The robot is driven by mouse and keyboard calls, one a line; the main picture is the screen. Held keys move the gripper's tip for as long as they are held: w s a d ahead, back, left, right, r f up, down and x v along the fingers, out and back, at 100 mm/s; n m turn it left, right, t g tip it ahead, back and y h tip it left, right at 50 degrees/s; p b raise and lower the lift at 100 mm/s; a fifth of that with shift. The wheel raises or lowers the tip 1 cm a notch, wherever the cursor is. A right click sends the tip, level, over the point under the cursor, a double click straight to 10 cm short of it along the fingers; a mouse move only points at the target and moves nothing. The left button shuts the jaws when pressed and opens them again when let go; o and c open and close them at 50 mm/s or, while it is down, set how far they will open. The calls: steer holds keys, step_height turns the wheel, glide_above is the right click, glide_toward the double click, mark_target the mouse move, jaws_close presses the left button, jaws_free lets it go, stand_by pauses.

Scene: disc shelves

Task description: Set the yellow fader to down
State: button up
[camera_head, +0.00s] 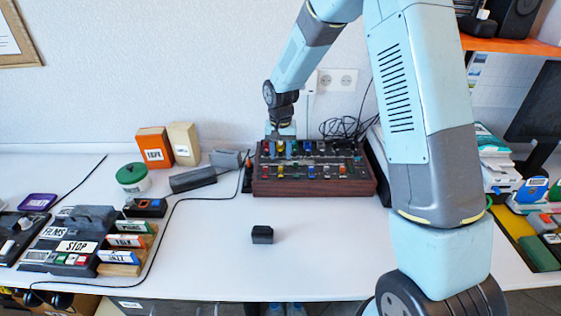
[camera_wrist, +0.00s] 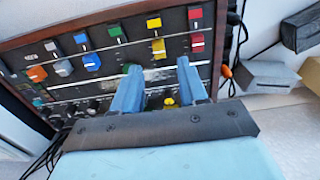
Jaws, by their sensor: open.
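The yellow fader (camera_wrist: 158,47) is a small yellow cap on the dark panel of the mixer box (camera_head: 315,187). A yellow label (camera_wrist: 154,22) lies in line with it, and the cap also shows small in the head view (camera_head: 281,168). My gripper (camera_wrist: 157,68) is open over the panel. Its two blue fingers point at the panel, one on each side of the yellow cap's column, with the cap just past the tips in the picture. Nothing is between the fingers that I can see as held. Contact cannot be told. The fingers hide part of the panel.
A red fader (camera_wrist: 197,41) and a green fader (camera_wrist: 116,53) flank the yellow one closely. Knobs stand under the fingers. A black block (camera_head: 262,234) sits on the clear table in front. A grey box (camera_head: 226,159) and cables lie beside the mixer.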

step_height(320, 180, up, 9)
steer(key=shift+f, duration=0.2)
stand_by(0.3)
steer(key=s+d+r+t, duration=0.3)
steer(key=s+d+r, duration=1)
steer(key=r, duration=0.3)
steer(key=s+d+r+t, duration=0.1)
steer(key=s+d, duration=0.3)
steer(key=s, duration=0.5)
steer(key=s+d+r+t, duration=0.1)
steer(key=s+d+r, duration=0.2)
steer(key=s, duration=0.6)
steer(key=shift+s+d+r+t, duration=0.2)
steer(key=shift+d+t, duration=0.1)
steer(key=shift+d, duration=0.1)
stand_by(3.3)
